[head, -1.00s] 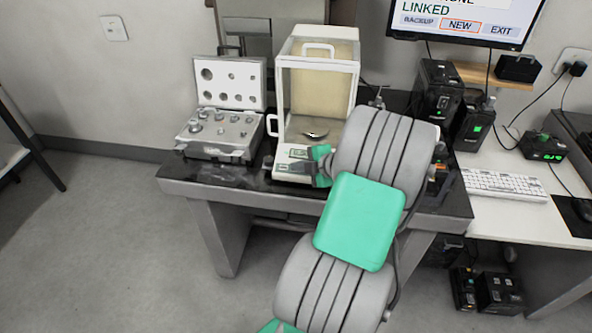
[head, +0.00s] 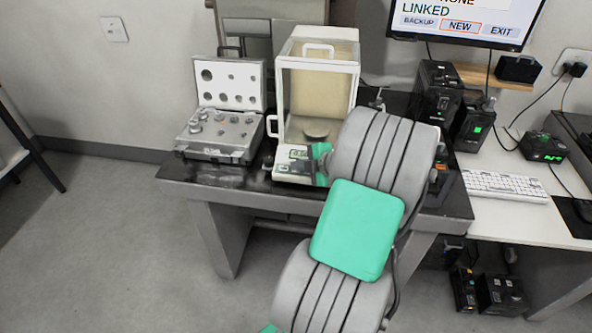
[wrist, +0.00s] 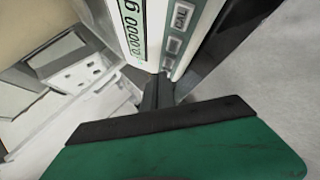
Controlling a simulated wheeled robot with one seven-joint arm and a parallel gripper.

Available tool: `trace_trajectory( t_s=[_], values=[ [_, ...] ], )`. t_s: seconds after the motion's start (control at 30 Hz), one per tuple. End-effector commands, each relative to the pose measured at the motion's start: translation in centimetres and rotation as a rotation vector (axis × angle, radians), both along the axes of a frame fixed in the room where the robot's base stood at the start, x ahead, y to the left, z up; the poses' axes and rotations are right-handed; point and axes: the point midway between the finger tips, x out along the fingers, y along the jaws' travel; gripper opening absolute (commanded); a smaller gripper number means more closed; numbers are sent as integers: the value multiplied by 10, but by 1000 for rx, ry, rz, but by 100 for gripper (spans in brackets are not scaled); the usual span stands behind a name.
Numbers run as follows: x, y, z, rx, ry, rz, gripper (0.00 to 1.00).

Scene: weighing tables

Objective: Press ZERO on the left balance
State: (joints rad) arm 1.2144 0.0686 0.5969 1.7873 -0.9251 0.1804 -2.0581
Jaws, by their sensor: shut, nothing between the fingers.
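The balance (head: 281,168) stands on the dark-topped table in the head view, with a glass draft shield around its round pan (head: 315,134). In the wrist view its display (wrist: 133,35) reads 0.0000 g. A column of buttons runs beside the display, with one marked CAL (wrist: 182,17). My gripper (wrist: 160,82) is shut and empty, its fingertips at the lower end of that button column. The fingers cover part of the panel there, so I cannot read the button at the tips or tell whether they touch it. In the head view my arm partly hides the balance's right side.
An open weight case (head: 218,150) with several weights sits left of the balance. A monitor (head: 460,22), black boxes (head: 437,95) and a white keyboard (head: 505,186) are on the right.

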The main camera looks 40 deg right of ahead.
Motion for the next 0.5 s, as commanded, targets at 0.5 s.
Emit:
trace_trajectory(
  t_s=[0.5],
  values=[
    [-7, 8, 32, -1, -1, 0, 0]
  ],
)
